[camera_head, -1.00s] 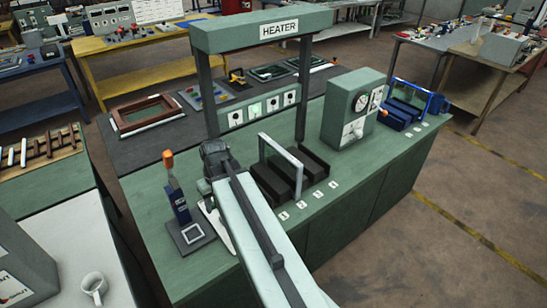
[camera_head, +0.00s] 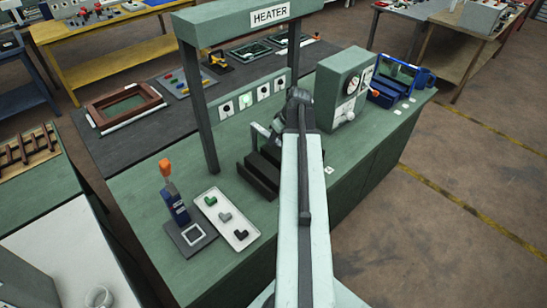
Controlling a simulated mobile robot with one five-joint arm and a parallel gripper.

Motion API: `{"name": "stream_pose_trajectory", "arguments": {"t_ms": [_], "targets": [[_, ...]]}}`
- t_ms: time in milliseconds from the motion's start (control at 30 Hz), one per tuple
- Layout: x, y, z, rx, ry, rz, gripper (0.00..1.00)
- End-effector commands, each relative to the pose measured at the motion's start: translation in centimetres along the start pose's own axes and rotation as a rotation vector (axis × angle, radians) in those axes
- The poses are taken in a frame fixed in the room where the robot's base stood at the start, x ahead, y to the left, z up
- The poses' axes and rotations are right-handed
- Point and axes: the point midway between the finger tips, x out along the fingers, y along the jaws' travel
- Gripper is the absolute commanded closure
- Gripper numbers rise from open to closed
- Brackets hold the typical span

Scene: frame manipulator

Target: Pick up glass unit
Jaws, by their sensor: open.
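A glass unit with a pale frame (camera_head: 257,130) stands upright in the black slotted rack (camera_head: 258,182) on the green bench. My arm hides most of the rack's right side and part of the unit. My gripper (camera_head: 299,98) is at the arm's far end, above the bench beyond the rack. Its dark wrist shows, but the fingers are hard to make out. It appears empty. A blue-framed glass unit (camera_head: 400,70) stands in a blue rack (camera_head: 388,94) at the bench's far right.
The HEATER frame (camera_head: 200,95) rises left of my arm. A grey box with a gauge (camera_head: 338,85) stands right of my gripper. Clear floor is at right.

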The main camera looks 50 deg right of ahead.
Motion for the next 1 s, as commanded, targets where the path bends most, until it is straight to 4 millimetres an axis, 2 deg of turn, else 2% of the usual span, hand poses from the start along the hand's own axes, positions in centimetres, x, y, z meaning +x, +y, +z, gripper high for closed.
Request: {"name": "stream_pose_trajectory", "arguments": {"t_ms": [200,333,433,700,933,967,1000], "targets": [[2.7,0.0,0.2,0.0,-0.001,0.0,0.55],[2.6,0.0,0.0,0.001,-0.001,0.001,0.55],[3.5,-0.1,0.1,0.001,-0.001,0.0,0.55],[7.9,-0.3,0.1,0.001,-0.001,0.001,0.55],[7.6,-0.3,-0.1,0.003,-0.001,0.001,0.55],[7.6,-0.3,-0.1,0.003,-0.001,0.001,0.6],[7.6,-0.3,-0.1,0.003,-0.001,0.001,0.71]]}}
